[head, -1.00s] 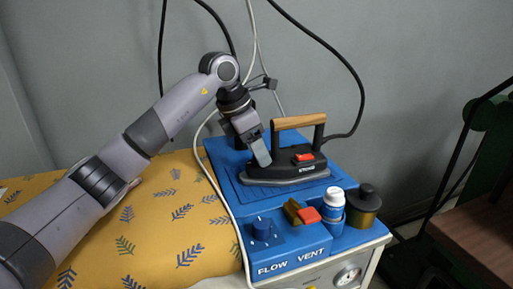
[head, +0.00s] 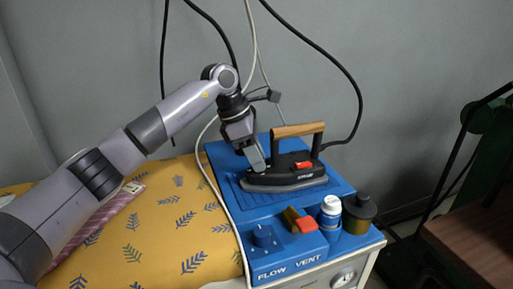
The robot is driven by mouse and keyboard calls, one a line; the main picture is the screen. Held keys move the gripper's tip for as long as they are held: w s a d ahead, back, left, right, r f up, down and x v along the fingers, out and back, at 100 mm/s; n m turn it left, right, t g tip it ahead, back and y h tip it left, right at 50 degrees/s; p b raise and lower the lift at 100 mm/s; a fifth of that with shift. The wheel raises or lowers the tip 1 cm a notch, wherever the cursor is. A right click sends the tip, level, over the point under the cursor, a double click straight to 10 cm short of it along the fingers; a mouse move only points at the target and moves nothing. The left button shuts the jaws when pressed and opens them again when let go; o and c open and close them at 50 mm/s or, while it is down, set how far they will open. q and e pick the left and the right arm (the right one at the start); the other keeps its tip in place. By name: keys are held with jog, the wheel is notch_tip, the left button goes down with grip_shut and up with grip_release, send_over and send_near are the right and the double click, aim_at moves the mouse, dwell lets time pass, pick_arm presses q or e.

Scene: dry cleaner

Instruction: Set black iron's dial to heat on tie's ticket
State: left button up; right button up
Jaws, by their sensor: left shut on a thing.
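The black iron (head: 292,179) with a wooden handle and a red button rests on the blue pad of the pressing station. My left gripper (head: 257,166) points down at the iron's left end, its fingers shut on a small part there. That part, apparently the dial, is hidden by the fingers, and no heat marks can be read. A reddish striped strip of cloth (head: 95,227), perhaps the tie, lies on the yellow board, partly behind my left arm. No readable ticket shows. My right gripper is not in view.
The blue station (head: 222,153) carries a blue knob (head: 262,235), a red-tipped rocker (head: 305,224), a white-capped bottle (head: 331,212) and a dark-lidded pot (head: 358,213). Cables hang behind. The yellow leaf-patterned board (head: 170,230) is mostly clear.

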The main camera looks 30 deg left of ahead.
pick_arm(q)
jog(key=shift+w+r+m+g+p, duration=0.1)
jog(key=shift+m+g+p, duration=0.65)
jog(key=shift+m, duration=0.85)
jog(key=shift+h, duration=0.3)
jog(key=o, duration=1)
jog(key=shift+o, duration=0.2)
jog(key=v, duration=0.7)
